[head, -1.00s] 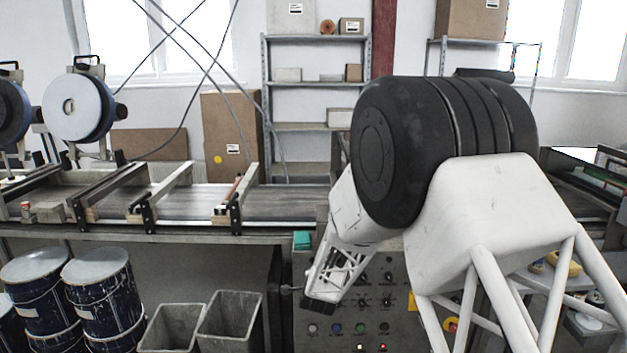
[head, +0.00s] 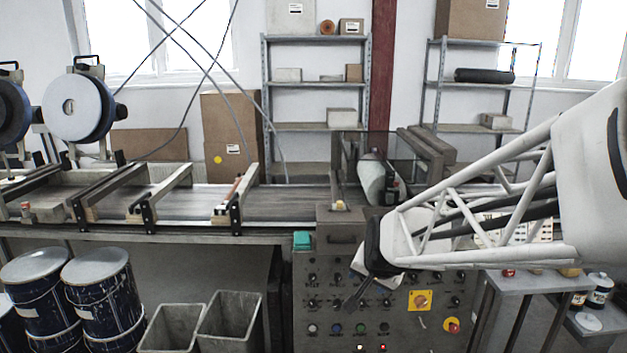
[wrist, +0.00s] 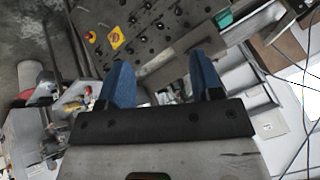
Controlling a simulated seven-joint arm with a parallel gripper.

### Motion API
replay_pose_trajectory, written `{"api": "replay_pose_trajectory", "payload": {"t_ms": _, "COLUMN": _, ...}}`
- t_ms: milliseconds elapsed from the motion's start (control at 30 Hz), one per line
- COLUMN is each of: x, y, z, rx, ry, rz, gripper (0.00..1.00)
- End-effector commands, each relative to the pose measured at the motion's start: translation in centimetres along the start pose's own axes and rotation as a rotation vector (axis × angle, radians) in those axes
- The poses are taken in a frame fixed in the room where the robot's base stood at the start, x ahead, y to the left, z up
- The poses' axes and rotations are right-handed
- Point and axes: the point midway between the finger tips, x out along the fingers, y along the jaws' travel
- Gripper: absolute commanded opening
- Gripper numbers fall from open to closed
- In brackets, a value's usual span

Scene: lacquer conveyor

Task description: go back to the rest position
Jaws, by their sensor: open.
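My gripper (head: 352,300) hangs in front of the control panel (head: 340,325) in the head view, small and dark at the end of my white lattice arm. It points down and a little left. In the wrist view my gripper (wrist: 162,70) shows two blue fingers set well apart, with nothing held between them. The control panel (wrist: 150,22) appears beyond the fingertips there, tilted. The gap between the fingers and the panel cannot be judged exactly.
The conveyor (head: 285,203) runs along the back, with a teal block (head: 302,240) at its front edge. Grey bins (head: 230,320) and blue drums (head: 103,290) stand at lower left. A small table (head: 530,281) with jars is at right. A yellow-backed switch (head: 420,301) sits on the panel.

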Motion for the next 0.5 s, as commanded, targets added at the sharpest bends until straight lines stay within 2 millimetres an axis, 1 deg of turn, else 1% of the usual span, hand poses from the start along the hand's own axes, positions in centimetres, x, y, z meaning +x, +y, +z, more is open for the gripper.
{"api": "replay_pose_trajectory", "payload": {"t_ms": 33, "x": -1.7, "y": 0.9, "z": 0.8, "rx": -0.031, "ry": -0.016, "rz": 0.014, "gripper": 0.59}}
{"api": "replay_pose_trajectory", "payload": {"t_ms": 200, "x": -6.8, "y": 4.1, "z": 4.1, "rx": -0.15, "ry": -0.095, "rz": 0.068, "gripper": 0.59}}
{"api": "replay_pose_trajectory", "payload": {"t_ms": 267, "x": -8.5, "y": 5.3, "z": 5.4, "rx": -0.192, "ry": -0.124, "rz": 0.087, "gripper": 0.59}}
{"api": "replay_pose_trajectory", "payload": {"t_ms": 300, "x": -9.7, "y": 6.0, "z": 6.2, "rx": -0.22, "ry": -0.142, "rz": 0.099, "gripper": 0.59}}
{"api": "replay_pose_trajectory", "payload": {"t_ms": 400, "x": -12.3, "y": 8.0, "z": 8.6, "rx": -0.285, "ry": -0.192, "rz": 0.131, "gripper": 0.59}}
{"api": "replay_pose_trajectory", "payload": {"t_ms": 500, "x": -14.5, "y": 9.8, "z": 10.7, "rx": -0.343, "ry": -0.238, "rz": 0.158, "gripper": 0.59}}
